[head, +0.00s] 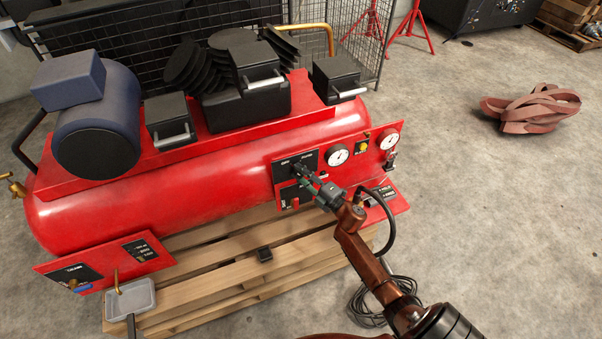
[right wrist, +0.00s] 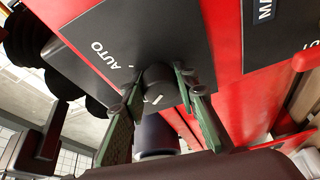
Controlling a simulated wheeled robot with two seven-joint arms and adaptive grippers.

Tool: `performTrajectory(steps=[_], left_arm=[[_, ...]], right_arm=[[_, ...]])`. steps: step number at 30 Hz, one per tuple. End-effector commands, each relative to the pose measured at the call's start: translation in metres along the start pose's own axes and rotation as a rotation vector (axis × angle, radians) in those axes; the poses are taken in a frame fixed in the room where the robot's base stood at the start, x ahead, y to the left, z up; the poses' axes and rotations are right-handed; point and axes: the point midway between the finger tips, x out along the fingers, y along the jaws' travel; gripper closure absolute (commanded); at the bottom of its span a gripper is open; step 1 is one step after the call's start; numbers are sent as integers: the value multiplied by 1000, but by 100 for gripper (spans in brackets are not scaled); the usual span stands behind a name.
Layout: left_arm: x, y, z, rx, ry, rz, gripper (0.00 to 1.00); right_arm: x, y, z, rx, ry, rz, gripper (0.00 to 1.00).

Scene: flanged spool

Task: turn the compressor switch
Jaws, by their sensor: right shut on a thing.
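The compressor (head: 200,190) is a red horizontal tank on a wooden pallet. Its red front panel (head: 360,152) carries a black switch plate (head: 284,164). The compressor switch, a round black knob with a white mark (right wrist: 158,88), sits on the black plate (right wrist: 120,35) marked AUTO in the right wrist view. My right gripper (head: 301,174) reaches the plate from the lower right. In the right wrist view my right gripper (right wrist: 160,95) has its green-padded fingers on both sides of the knob, shut on it. My left gripper is out of view.
A grey pan (head: 130,297) stands at the pallet's left front. A dark hose (head: 372,300) lies coiled on the floor. Reddish straps (head: 532,107) lie on open floor at right.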

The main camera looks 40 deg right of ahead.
Motion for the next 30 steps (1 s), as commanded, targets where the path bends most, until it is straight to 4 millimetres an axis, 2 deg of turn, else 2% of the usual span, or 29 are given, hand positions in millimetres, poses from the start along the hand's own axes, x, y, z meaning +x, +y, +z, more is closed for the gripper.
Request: performTrajectory(steps=[13, 14, 15, 21, 30], left_arm=[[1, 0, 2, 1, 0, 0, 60], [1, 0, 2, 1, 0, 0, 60], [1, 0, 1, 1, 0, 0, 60], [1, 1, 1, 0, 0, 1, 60], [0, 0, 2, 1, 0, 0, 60]], right_arm=[[0, -1, 0, -11, 0, -6, 97], [0, -1, 0, -11, 0, -6, 71], [0, -1, 0, -11, 0, -6, 69], [0, -1, 0, -10, 0, -5, 55], [-1, 0, 0, -9, 0, -4, 55]])
